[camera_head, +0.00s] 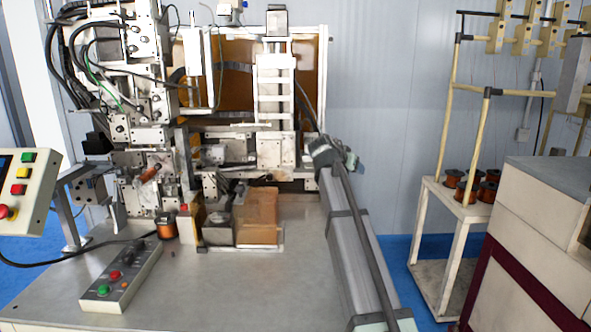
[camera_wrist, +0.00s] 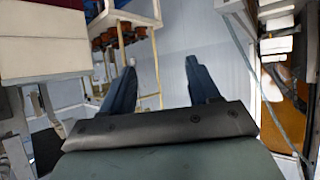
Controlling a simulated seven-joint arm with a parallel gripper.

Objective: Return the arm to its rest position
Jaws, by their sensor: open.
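My gripper (camera_wrist: 160,66) shows in the wrist view with its two dark blue-grey fingers spread wide apart. It is open, and nothing is between the fingers. The fingers point away from the camera toward a pale wall, touching nothing that I can see. I cannot make out my gripper in the head view. The wrist view appears turned upside down.
The coil winder (camera_head: 140,130) stands at the left on a grey table (camera_head: 215,295). A button box (camera_head: 120,280) and copper spool (camera_head: 166,226) sit there. A long grey rail (camera_head: 352,245) runs along its right. A spool rack (camera_head: 437,205) and pale cabinet (camera_head: 545,235) stand further right.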

